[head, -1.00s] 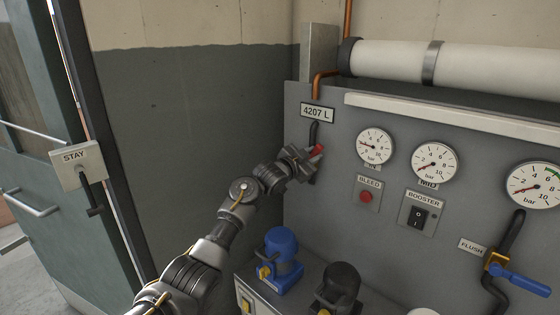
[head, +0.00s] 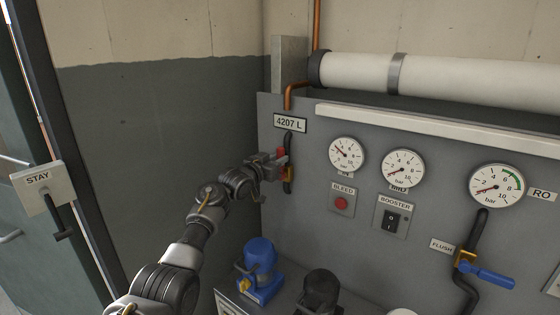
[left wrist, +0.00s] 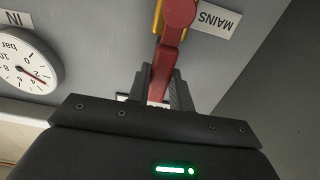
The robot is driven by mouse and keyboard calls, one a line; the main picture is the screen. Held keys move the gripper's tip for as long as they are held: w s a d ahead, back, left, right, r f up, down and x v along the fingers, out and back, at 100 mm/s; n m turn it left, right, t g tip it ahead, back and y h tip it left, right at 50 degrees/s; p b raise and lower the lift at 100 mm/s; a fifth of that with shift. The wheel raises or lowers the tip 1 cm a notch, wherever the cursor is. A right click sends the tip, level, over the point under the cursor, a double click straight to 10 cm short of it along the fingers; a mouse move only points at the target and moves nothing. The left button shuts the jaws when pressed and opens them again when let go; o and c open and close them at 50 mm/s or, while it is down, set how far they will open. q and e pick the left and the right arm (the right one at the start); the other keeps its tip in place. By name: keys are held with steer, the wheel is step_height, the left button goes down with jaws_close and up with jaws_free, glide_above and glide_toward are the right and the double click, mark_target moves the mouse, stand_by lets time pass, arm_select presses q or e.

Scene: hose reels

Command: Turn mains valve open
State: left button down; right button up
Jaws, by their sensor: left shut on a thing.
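The mains valve sits on a black pipe below the 4207 L plate in the head view. Its red handle (head: 281,156) stands about upright, along the pipe, above the brass body (head: 289,174). In the left wrist view the red handle (left wrist: 173,45) runs from its round hub down between my fingers, beside the upside-down MAINS label (left wrist: 215,18). My left gripper (head: 277,166) is shut on the handle; it also shows in the left wrist view (left wrist: 158,88). My right gripper is not in view.
The grey panel also carries gauges (head: 346,155), a red BLEED button (head: 341,203), a BOOSTER switch (head: 391,220) and a blue FLUSH lever (head: 487,275). A blue pump (head: 260,268) stands below. A STAY box (head: 39,187) with a lever is at the left.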

arm_select(q)
steer(key=shift+f, duration=0.1)
steer(key=c, duration=1.2)
jaws_free()
steer(key=shift+s+a, duration=0.1)
steer(key=shift+c, duration=0.2)
steer(key=b+v, duration=0.3)
steer(key=v, duration=0.7)
steer(key=shift+s+a, duration=0.2)
steer(key=shift+s, duration=0.15)
